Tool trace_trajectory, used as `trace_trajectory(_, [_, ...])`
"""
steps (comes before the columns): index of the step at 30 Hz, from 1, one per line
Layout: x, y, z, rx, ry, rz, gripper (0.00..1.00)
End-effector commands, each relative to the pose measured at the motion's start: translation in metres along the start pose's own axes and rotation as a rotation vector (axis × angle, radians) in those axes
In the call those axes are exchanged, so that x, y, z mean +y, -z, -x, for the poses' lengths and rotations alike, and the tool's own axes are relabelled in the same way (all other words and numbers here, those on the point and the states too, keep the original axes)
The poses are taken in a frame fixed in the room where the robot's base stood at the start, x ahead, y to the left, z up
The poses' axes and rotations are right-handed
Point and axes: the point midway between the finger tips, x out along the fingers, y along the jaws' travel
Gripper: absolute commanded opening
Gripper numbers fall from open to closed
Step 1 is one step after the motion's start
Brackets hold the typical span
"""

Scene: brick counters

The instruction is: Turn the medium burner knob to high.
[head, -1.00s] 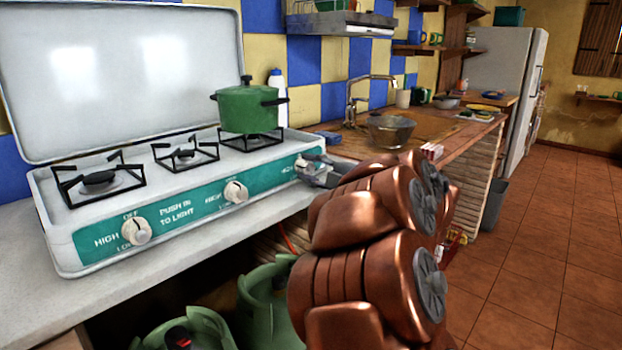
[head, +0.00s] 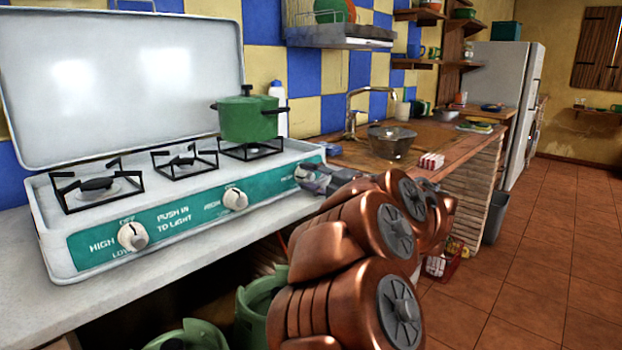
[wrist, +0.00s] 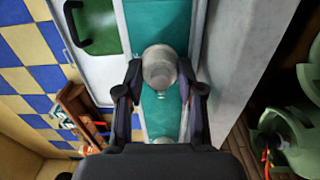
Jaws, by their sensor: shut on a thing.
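The white camping stove (head: 160,205) has a teal front panel with a left knob (head: 132,236), a middle knob (head: 235,200) and a right knob (head: 301,174). HIGH, LOW and OFF are lettered around the left knob. My gripper (head: 314,180) is at the panel's right end, at the right knob. In the wrist view, my gripper (wrist: 160,85) has a finger on each side of the round grey knob (wrist: 160,66) and is shut on it. The fingers partly hide the right knob and its lettering in the head view.
Green gas cylinders (head: 262,305) stand under the counter. A wooden counter (head: 350,155) with a sink bowl (head: 391,141) continues to the right.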

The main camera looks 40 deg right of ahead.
Motion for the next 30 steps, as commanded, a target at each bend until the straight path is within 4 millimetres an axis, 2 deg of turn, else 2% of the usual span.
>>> trace_trajectory(1, [-0.0008,-0.0003,0.0002,-0.001,0.001,-0.001,0.03])
trace_trajectory(2, [-0.0008,-0.0003,0.0002,-0.001,0.001,-0.001,0.40])
trace_trajectory(8, [-0.0004,-0.0001,0.0001,0.000,0.001,-0.001,0.61])
trace_trajectory(20, [0.0009,0.0008,-0.0003,0.002,0.002,-0.054,0.62])
trace_trajectory(30, [0.0039,0.0008,-0.0008,0.002,0.003,-0.405,0.62])
